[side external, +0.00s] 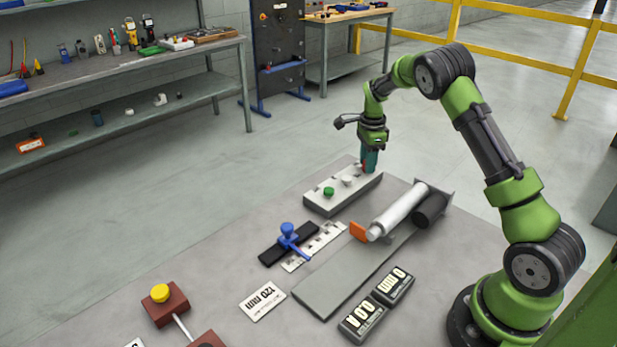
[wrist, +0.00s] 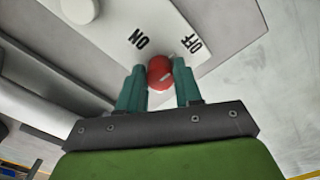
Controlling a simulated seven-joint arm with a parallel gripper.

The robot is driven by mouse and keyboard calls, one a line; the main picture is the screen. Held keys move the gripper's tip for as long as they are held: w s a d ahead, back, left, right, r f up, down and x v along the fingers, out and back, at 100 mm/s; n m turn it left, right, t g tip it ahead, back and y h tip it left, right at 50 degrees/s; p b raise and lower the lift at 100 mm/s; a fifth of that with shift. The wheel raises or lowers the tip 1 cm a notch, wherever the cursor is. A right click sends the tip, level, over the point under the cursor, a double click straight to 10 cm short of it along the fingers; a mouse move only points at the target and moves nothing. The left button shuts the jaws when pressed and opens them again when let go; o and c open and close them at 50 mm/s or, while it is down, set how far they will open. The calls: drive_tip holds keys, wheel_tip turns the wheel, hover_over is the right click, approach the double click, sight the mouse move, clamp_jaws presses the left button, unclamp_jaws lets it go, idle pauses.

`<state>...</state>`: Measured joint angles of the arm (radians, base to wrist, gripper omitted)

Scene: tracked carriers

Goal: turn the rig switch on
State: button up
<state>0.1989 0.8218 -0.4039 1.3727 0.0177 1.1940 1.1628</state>
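The rig switch is a red round knob (wrist: 160,72) on a pale panel (side external: 343,196), at the panel's far end. In the wrist view it sits between the printed words ON, up left, and OFF, up right. A pale mark on the knob slants up right, toward the OFF side. My gripper (side external: 368,165) points down over that end of the panel. In the wrist view its teal fingers (wrist: 160,75) stand on both sides of the knob and appear to touch it. In the side view the fingers hide most of the knob.
A green button (side external: 328,191) and white knobs stand along the same panel. Nearby are a white cylinder (side external: 400,208) on a grey rail, an orange block (side external: 358,231), a blue clamp (side external: 289,238), two counters (side external: 362,318) and a yellow button (side external: 160,293) on a red box.

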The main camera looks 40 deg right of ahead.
drive_tip(key=c, duration=0.6)
drive_tip(key=shift+o, duration=0.2)
drive_tip(key=shift+n, duration=0.4)
drive_tip(key=n, duration=0.5)
drive_tip(key=shift+r+n, duration=0.1)
drive_tip(key=shift+n, duration=0.3)
drive_tip(key=n, duration=0.5)
drive_tip(key=shift+s, duration=0.1)
drive_tip(key=n, duration=0.6)
drive_tip(key=shift+n, duration=0.3)
drive_tip(key=o, duration=1.1)
drive_tip(key=shift+c, duration=0.2)
